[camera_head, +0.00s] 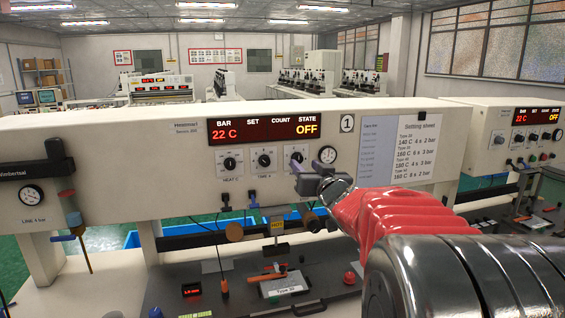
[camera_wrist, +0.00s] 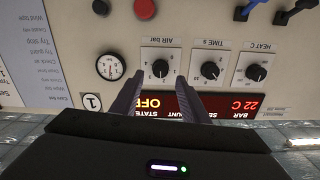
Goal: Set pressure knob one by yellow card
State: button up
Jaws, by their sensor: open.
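The AIR bar knob (camera_wrist: 160,68) is a round black dial on a white square plate. It sits in the row with the TIME and HEAT knobs. In the head view its plate (camera_head: 296,157) is partly behind my gripper (camera_head: 309,167). In the wrist view, which is upside down, my gripper (camera_wrist: 158,86) is open, its two fingers apart on either side below the knob, with nothing between them. The pointer's exact setting is too small to read. The setting sheet (camera_head: 412,140) looks off-white; the only clearly yellow piece is a small HOT tag (camera_head: 277,227).
The TIME knob (camera_wrist: 210,70) and pressure gauge (camera_wrist: 110,67) flank the AIR knob. The red display (camera_head: 263,129) reads 22 C and OFF. Levers and a plug stick out under the panel. A dark bench (camera_head: 180,285) with a Type 2B plate (camera_head: 285,285) lies below.

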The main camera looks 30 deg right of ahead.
aim_at(299, 159)
jog(key=shift+x, duration=2.4)
jog(key=shift+c, duration=0.3)
grip_shut()
jog(key=shift+n, duration=1.2)
